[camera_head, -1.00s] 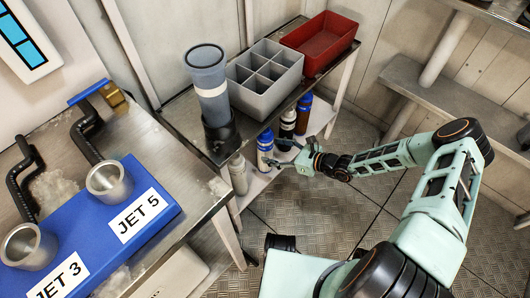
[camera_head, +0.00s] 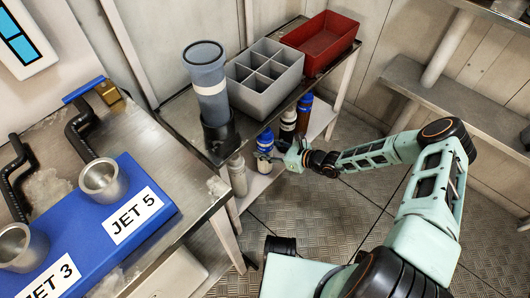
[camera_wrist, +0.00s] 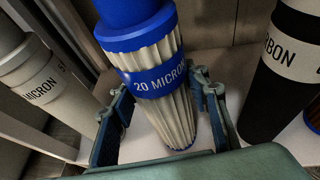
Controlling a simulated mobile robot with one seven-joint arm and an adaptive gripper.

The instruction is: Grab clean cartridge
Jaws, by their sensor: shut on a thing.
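A white pleated cartridge with blue caps and a blue "20 MICRON" band (camera_wrist: 165,85) stands upright in the middle of the wrist view. In the head view this cartridge (camera_head: 265,142) is on the lower shelf, partly hidden by the table edge above. My gripper (camera_wrist: 160,100) has a finger on each side of the cartridge and is shut on it at its lower half. In the head view my gripper (camera_head: 277,156) reaches in from the right at shelf level.
A grey cartridge (camera_wrist: 35,75) stands left and a black "CARBON" cartridge (camera_wrist: 285,75) right, both close by. Above are a grey divided bin (camera_head: 262,95), a red bin (camera_head: 320,40) and a grey-blue canister (camera_head: 208,80). The table edge overhangs the shelf. Floor is open to the right.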

